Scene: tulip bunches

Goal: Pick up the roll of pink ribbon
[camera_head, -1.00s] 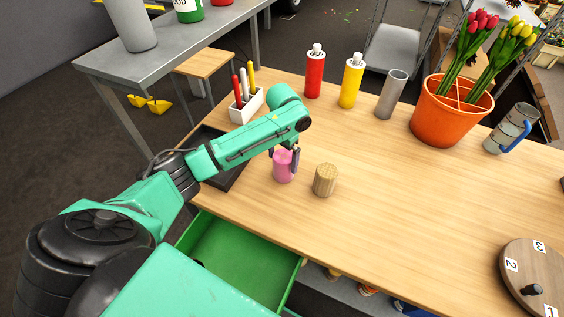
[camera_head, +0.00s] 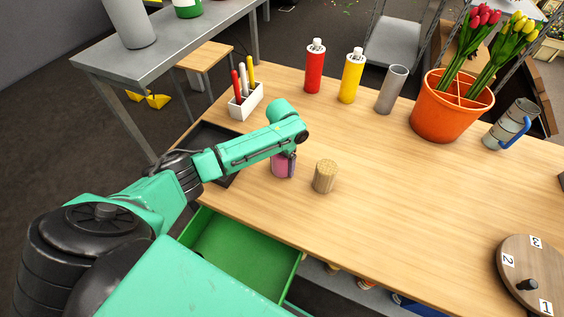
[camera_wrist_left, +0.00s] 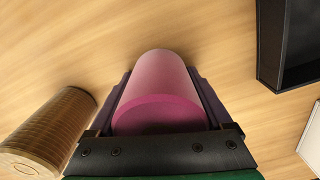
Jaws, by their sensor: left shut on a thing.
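The roll of pink ribbon (camera_head: 281,167) stands on the wooden table near its front left edge, partly hidden by my left arm. In the left wrist view the pink roll (camera_wrist_left: 160,85) lies between the two fingers, which touch its sides. My left gripper (camera_head: 290,165) reaches down over the roll and is shut on it. It also shows in the left wrist view (camera_wrist_left: 160,110). I cannot tell whether the roll is clear of the table. My right gripper is not in view.
A tan ribbed roll (camera_head: 325,176) stands close to the right of the pink one. A dark tray (camera_head: 207,140) lies at the left. A white pen holder (camera_head: 246,101), red bottle (camera_head: 314,72) and yellow bottle (camera_head: 351,78) stand behind. An open green drawer (camera_head: 240,250) is in front. The table's middle is clear.

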